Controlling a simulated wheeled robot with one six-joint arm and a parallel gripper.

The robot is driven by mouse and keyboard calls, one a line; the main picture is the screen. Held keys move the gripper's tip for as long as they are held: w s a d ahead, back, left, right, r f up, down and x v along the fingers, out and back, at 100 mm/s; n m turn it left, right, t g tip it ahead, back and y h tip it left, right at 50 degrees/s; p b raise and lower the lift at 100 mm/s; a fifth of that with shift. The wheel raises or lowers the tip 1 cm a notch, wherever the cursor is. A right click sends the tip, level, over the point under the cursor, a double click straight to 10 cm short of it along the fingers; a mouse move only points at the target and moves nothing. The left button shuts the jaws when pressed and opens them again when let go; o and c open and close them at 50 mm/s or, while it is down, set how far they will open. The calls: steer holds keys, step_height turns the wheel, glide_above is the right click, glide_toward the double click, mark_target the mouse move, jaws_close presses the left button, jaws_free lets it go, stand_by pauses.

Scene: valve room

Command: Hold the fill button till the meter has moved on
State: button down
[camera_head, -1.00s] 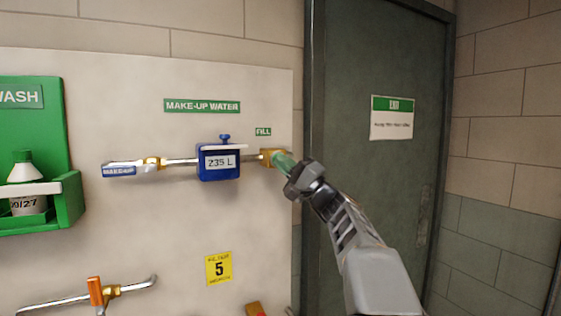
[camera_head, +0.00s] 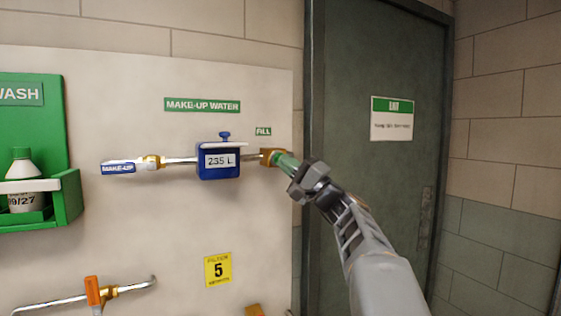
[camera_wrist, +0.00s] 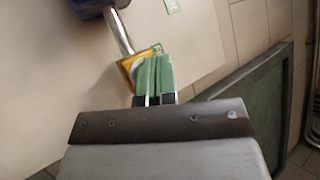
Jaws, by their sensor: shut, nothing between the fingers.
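The blue meter (camera_head: 219,161) on the wall panel reads 235 L in the head view. A pipe runs right from it to a brass block (camera_head: 267,157) under the green FILL label (camera_head: 263,132). My gripper (camera_head: 280,160) is shut and empty, its green fingertips at the right face of the brass block. In the wrist view the closed green fingers (camera_wrist: 153,66) overlap the brass block (camera_wrist: 132,61). The fill button is hidden behind the fingertips; I cannot tell whether it is pressed in.
A blue MAKE-UP handle (camera_head: 118,168) sits on the pipe's left end. A green wash station (camera_head: 68,198) is at far left, with an orange-handled valve (camera_head: 94,291) below. A dark exit door (camera_head: 370,190) stands close on the right behind my arm.

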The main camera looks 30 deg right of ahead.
steer(key=shift+s+b, duration=1.65)
steer(key=shift+s, duration=0.85)
steer(key=a+f+g+h, duration=0.2)
steer(key=f+g+h, duration=0.25)
steer(key=f, duration=0.95)
steer(key=a+f+g+h, duration=0.3)
steer(key=f+g, duration=0.2)
steer(key=f, duration=0.8)
steer(key=s+a+f+n+g+h+p, duration=0.1)
steer(key=s+a+f+n+g+h, duration=0.2)
steer(key=s+f, duration=0.5)
steer(key=s+a+f+n+g+h+p, duration=0.1)
steer(key=s+a+f+n+g+h, duration=0.2)
steer(key=s+f+n, duration=0.4)
steer(key=shift+s+a+f+g, duration=0.45)
steer(key=shift+s+a+g, duration=0.1)
steer(key=shift+a, duration=0.4)
